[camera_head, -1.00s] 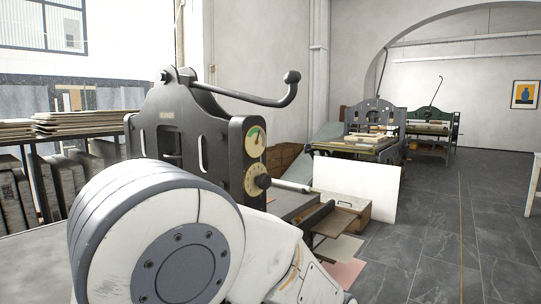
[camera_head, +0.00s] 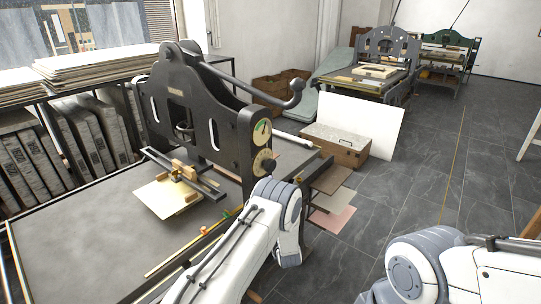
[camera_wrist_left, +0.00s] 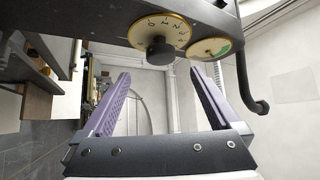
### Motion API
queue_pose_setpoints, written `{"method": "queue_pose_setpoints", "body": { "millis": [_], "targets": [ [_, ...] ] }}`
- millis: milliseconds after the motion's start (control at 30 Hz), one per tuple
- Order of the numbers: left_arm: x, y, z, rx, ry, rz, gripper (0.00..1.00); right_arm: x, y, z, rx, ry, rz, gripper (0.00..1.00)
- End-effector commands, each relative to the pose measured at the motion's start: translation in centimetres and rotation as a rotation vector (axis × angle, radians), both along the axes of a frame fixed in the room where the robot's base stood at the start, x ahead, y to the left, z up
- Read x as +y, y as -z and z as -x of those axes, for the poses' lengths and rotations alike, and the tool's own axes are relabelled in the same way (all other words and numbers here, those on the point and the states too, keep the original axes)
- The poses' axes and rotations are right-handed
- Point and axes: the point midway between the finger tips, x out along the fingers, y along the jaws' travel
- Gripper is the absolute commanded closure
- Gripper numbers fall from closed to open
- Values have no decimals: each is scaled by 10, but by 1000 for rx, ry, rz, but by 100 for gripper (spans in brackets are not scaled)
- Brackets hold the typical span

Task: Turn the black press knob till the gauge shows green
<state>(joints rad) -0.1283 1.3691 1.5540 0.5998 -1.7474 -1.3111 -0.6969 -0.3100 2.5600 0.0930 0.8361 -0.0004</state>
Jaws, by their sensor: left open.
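The black press knob (camera_wrist_left: 159,50) sticks out of a cream numbered dial (camera_wrist_left: 147,28) in the left wrist view, where the press appears upside down. In the head view the dial (camera_head: 263,162) is on the press side, just below the round gauge (camera_head: 261,132). The gauge (camera_wrist_left: 211,47) has a green sector; its needle reading is too small to tell. My left gripper (camera_wrist_left: 160,73) is open and empty, its purple-lined fingers pointing at the knob from a short distance, apart from it. In the head view it is hidden. My right gripper is out of view.
The black press (camera_head: 200,110) carries a long curved lever (camera_head: 255,88) above the gauge. Open grey tiled floor (camera_head: 430,170) lies beyond.

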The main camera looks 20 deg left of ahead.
Motion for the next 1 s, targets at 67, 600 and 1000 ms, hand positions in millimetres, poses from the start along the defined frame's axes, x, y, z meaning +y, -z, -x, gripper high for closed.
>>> {"method": "queue_pose_setpoints", "body": {
  "millis": [67,600,1000],
  "targets": [
    [5,-4,-3,-7,-9,-8,4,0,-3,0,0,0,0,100],
    [44,-34,-74,-6,-6,-7,4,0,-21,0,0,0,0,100],
    [48,-37,-83,-4,-4,-6,4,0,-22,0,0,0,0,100]
  ]
}}
